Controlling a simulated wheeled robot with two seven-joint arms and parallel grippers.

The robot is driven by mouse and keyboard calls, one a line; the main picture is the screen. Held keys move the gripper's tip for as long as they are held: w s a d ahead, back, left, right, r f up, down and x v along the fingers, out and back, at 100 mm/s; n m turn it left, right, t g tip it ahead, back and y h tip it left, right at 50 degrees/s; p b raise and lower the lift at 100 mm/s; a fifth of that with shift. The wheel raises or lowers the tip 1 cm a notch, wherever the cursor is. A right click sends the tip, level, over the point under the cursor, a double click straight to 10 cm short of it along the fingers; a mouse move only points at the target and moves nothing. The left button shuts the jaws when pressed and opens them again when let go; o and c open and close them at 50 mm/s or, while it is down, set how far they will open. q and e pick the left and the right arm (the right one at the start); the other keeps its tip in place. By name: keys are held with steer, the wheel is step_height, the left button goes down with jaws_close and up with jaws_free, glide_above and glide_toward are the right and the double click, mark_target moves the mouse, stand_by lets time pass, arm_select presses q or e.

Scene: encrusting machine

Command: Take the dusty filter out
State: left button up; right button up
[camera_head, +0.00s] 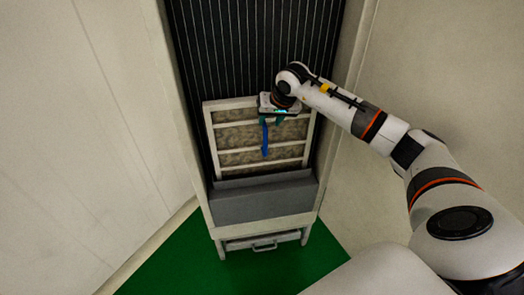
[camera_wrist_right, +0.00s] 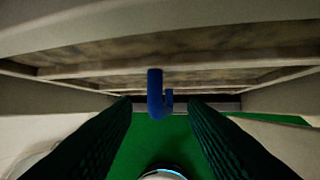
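The dusty filter (camera_head: 222,118) has a pale frame with crossbars and grey-brown dirty panels. It stands in front of a black ribbed panel, its lower end behind a grey ledge. A blue hook-shaped handle (camera_head: 265,140) sticks out from its face; in the right wrist view the handle (camera_wrist_right: 155,95) shows below a dirty panel of the filter (camera_wrist_right: 190,42). My right gripper (camera_head: 271,120) is at the filter's upper part. Its green fingers (camera_wrist_right: 160,104) are apart, one on each side of the handle, with gaps to it. My left gripper is out of view.
The grey ledge (camera_head: 262,200) closes off the cabinet front below the filter. A drawer with a handle (camera_head: 264,247) sits underneath. Pale walls stand close on the left and right. The green floor (camera_head: 215,280) in front is clear.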

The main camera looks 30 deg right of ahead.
mark_target(265, 125)
steer(key=p+x, duration=0.2)
steer(key=x, duration=0.2)
steer(key=shift+w+a, duration=0.2)
steer(key=shift+w, duration=0.05)
steer(key=shift+w+f, duration=0.2)
steer(key=shift+f, duration=0.35)
jaws_close()
steer(key=shift+r, duration=0.15)
stand_by(0.6)
